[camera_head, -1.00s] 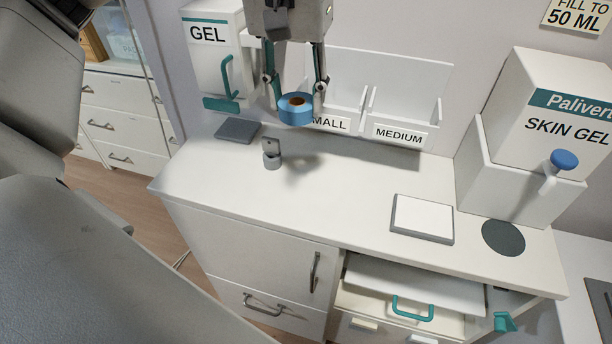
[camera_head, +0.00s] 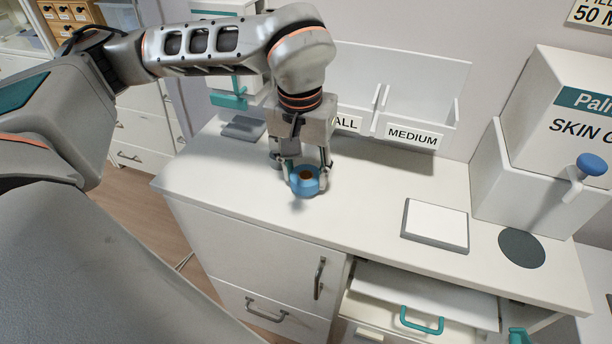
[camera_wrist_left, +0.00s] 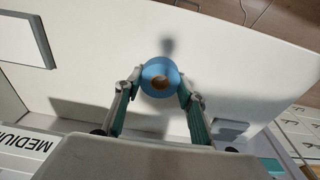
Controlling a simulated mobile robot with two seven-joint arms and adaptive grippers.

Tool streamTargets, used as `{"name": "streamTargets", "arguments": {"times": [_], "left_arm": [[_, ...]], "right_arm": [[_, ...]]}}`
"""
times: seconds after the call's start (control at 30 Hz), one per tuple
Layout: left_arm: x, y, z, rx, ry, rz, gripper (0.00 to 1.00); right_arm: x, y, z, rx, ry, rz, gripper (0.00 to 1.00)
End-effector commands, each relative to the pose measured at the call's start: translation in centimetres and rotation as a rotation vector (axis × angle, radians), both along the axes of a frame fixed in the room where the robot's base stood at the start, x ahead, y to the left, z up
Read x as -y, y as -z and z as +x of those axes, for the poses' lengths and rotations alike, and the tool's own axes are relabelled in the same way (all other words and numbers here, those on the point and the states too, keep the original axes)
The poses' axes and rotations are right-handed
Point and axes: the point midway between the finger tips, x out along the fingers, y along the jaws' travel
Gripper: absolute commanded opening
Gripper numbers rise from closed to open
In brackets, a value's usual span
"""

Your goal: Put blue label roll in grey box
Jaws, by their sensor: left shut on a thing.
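The blue label roll (camera_head: 303,184), a blue ring with a brown core, is between the fingers of my left gripper (camera_head: 306,178). The gripper points down and is shut on the roll, over the white counter. The left wrist view also shows the roll (camera_wrist_left: 160,77) between the fingertips of my left gripper (camera_wrist_left: 161,86). I cannot tell exactly how far the roll is above the counter. I cannot make out a grey box for certain in either view. My right gripper is not in view.
The white counter (camera_head: 370,205) is bare in the middle. A pale pad with a grey edge (camera_head: 435,225) and a dark disc (camera_head: 521,248) lie at its right. White holders, one marked MEDIUM (camera_head: 411,136), stand behind. A drawer with a teal handle (camera_head: 421,322) is open below.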

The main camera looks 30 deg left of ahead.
Motion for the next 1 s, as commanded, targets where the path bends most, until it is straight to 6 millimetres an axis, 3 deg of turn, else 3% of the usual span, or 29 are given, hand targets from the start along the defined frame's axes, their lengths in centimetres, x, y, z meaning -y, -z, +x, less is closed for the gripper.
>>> {"name": "streamTargets", "arguments": {"times": [0.1,0.47,0.5,0.53,0.87,1.0], "left_arm": [[0.01,1.50,-0.02,-0.002,0.000,0.000,0.16],[-0.02,1.77,0.00,0.000,0.001,0.001,0.16],[-0.02,1.75,-0.01,0.000,0.001,0.000,0.47],[-0.02,1.73,-0.01,0.000,0.001,0.000,0.55],[-0.01,1.67,0.01,0.000,0.001,0.000,0.56],[0.02,0.80,0.03,0.004,0.000,0.000,0.56]], "right_arm": [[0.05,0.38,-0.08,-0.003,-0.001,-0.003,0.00],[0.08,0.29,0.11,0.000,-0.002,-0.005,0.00],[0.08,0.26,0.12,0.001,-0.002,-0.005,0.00],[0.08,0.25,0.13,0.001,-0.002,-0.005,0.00],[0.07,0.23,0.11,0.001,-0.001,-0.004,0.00],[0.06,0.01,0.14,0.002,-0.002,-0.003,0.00]]}}
